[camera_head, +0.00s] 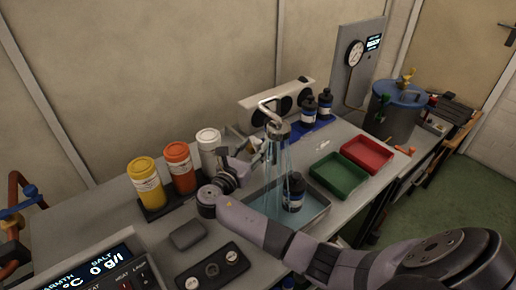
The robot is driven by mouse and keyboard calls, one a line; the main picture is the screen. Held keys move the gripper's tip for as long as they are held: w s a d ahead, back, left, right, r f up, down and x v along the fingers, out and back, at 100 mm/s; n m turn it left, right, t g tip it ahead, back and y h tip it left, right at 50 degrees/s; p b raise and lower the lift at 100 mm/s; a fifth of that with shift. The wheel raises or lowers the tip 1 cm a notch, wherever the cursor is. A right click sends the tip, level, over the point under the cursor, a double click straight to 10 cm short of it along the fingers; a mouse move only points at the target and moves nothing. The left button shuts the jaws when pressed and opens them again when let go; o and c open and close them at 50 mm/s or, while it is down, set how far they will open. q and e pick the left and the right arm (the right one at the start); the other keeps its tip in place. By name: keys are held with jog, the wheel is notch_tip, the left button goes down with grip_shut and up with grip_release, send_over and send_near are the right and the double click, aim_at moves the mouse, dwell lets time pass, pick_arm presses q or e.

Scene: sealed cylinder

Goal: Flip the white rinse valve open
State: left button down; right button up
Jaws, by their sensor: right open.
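My right gripper (250,160) is open at the back left edge of the sink, just left of the water streams. A small pale part (255,141) by its fingertips may be the white rinse valve; the gripper partly covers it, and I cannot tell whether they touch. A metal rinse spout (270,106) arches above. Pale blue water streams (277,165) fall from its head (278,130) into the grey sink (318,212). A dark bottle with a white label (294,191) stands in the sink under the streams. My left gripper is not in view.
Yellow (146,182), orange (180,166) and white (208,148) jars stand in a dark rack on the left. Green (338,175) and red (367,154) trays lie right of the sink. Dark bottles (324,104) stand behind. A control box (213,270) is in front.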

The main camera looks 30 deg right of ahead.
aim_at(256, 144)
jog(key=shift+b+x, duration=0.45)
jog(key=shift+x, duration=0.75)
jog(key=shift+w+d, duration=0.2)
jog(key=shift+d, duration=0.2)
grip_shut()
